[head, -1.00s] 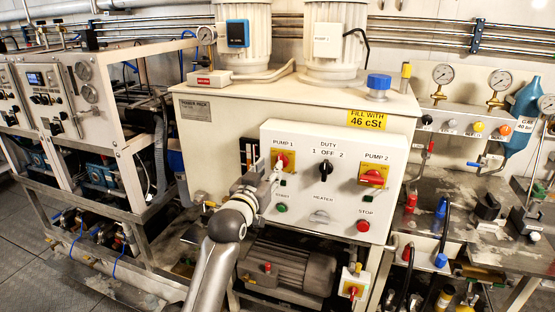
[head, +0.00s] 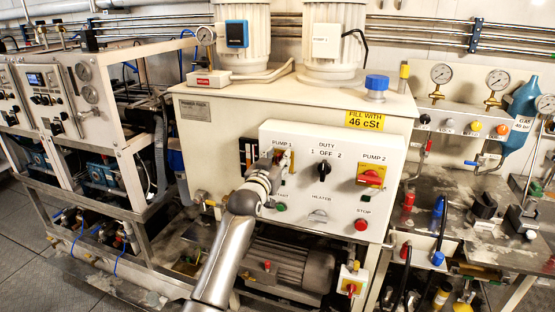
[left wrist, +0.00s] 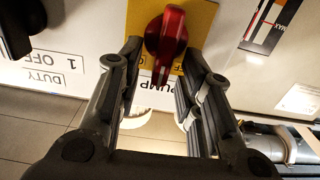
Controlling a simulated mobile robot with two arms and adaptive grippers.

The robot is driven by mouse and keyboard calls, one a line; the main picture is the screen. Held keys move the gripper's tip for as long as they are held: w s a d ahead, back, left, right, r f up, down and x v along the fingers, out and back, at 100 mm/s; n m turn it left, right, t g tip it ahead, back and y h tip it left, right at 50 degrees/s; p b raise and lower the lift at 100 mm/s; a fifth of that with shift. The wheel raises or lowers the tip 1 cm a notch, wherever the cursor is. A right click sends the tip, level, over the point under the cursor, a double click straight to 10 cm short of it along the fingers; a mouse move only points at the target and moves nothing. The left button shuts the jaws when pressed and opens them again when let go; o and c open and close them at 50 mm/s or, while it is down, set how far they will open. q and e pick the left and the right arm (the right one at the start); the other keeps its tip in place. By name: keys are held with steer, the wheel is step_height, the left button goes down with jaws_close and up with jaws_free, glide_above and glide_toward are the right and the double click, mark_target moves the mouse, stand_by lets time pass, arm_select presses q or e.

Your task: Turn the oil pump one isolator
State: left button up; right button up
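The pump 1 isolator is a red rotary handle (left wrist: 167,42) on a yellow plate (left wrist: 203,16). In the upside-down left wrist view its grip lies nearly upright in the picture. My left gripper (left wrist: 161,48) is open, with one finger on each side of the red handle; whether either finger touches it I cannot tell. In the head view the left gripper (head: 279,162) covers most of this isolator on the white control box (head: 325,180). My right gripper is not in view.
The black duty selector (head: 324,172) and the red pump 2 isolator (head: 371,178) are to the right on the same panel. A green start button (head: 281,207), a heater knob (head: 318,215) and a red stop button (head: 361,224) are below. A motor (head: 290,266) sits under the box.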

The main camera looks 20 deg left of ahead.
arm_select(q)
jaws_close()
steer(key=shift+n, duration=0.4)
steer(key=shift+a+f+n+p, duration=0.45)
steer(key=shift+n+p, duration=0.3)
steer(key=shift+n, duration=2.1)
steer(key=shift+a+f+n+p, duration=0.4)
steer(key=shift+n+p, duration=0.35)
steer(key=shift+n, duration=2.15)
steer(key=shift+a+f+n+p, duration=0.45)
steer(key=shift+n+p, duration=0.3)
steer(key=shift+n, duration=2.1)
